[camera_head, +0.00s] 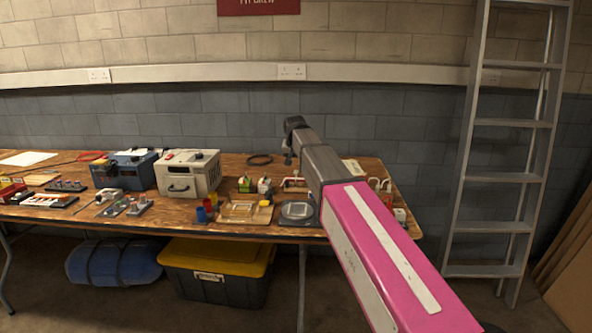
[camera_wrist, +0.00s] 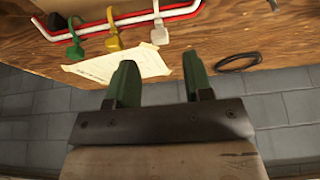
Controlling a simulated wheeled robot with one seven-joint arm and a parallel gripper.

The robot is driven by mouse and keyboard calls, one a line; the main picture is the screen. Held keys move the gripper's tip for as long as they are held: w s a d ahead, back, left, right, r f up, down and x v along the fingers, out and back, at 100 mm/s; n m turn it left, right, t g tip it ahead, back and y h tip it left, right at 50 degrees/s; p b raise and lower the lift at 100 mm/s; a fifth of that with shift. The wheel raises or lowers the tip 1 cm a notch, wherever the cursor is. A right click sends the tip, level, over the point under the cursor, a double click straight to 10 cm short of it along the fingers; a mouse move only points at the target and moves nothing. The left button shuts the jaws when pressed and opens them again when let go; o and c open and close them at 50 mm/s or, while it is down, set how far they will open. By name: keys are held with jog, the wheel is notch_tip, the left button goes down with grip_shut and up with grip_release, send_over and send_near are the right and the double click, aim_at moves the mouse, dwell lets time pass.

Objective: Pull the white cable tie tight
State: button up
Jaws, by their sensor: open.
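In the wrist view, the white cable tie (camera_wrist: 159,30) hangs off a red and white cable bundle (camera_wrist: 140,18), its tail end at the bundle. A yellow cable tie (camera_wrist: 114,38) and a green cable tie (camera_wrist: 75,45) sit to its left along the same bundle. My gripper (camera_wrist: 159,78) has two green fingers spread apart with nothing between them. It is apart from the white tie, which lies beyond the fingertips in the picture. In the head view my arm reaches over the bench and hides part of it; I cannot make out the white tie there.
A paper sheet (camera_wrist: 118,65) lies on the wooden bench (camera_wrist: 205,42) near my fingers, with a black cable loop (camera_wrist: 238,62) to the right. In the head view, a cream box (camera_head: 188,172) and a blue box (camera_head: 122,168) stand left. A ladder (camera_head: 510,150) leans at right.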

aim_at(296, 171)
jog(key=shift+x, duration=2.4)
